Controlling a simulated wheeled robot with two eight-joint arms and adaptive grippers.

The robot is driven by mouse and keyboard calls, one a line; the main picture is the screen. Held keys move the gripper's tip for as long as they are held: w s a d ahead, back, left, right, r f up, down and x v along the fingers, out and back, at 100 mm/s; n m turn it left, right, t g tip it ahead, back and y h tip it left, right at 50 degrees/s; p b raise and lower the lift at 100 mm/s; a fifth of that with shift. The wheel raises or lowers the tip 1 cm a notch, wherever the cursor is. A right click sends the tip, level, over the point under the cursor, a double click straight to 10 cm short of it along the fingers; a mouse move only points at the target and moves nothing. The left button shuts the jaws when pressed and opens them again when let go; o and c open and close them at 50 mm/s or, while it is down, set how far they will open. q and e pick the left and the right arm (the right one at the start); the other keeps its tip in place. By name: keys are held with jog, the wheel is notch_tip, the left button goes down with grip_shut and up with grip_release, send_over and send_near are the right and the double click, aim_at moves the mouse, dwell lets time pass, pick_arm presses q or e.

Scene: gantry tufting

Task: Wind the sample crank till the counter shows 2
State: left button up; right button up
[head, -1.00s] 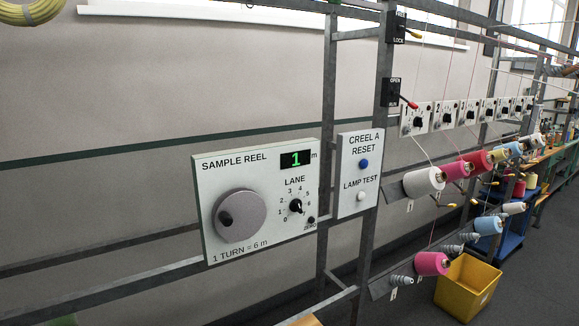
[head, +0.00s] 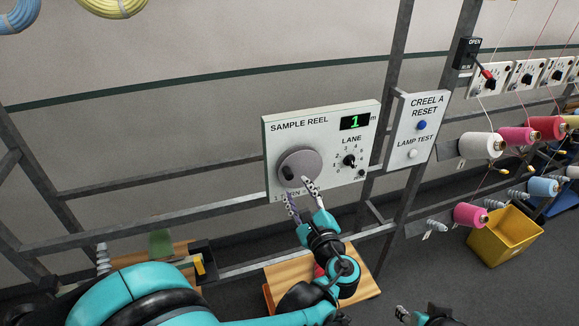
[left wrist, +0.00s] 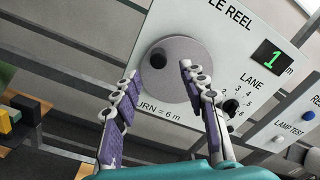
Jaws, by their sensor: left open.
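The white sample reel panel (head: 340,115) is on the metal frame. Its grey crank disc (head: 303,161) has a dark knob (head: 288,173) at its left side; in the left wrist view the knob (left wrist: 158,58) is at the disc's upper left. The counter (head: 355,121) reads 1 in green, also in the left wrist view (left wrist: 272,57). My left gripper (head: 301,194) is open and empty, just below the disc; in the left wrist view its fingers (left wrist: 160,78) are spread across the disc's lower part, apart from the knob. Part of my right gripper (head: 410,315) shows at the bottom edge.
A lane dial (head: 350,161) and a small button (head: 362,173) are right of the disc. The Creel A reset panel (head: 420,125), with blue and white buttons, stands beside it. Yarn cones (head: 483,145) and a yellow bin (head: 503,237) are farther right. A wooden surface (head: 362,285) lies below.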

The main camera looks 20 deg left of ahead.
aim_at(290, 178)
pick_arm(q)
jog(key=x, duration=0.7)
jog(key=shift+a, duration=0.2)
grip_shut()
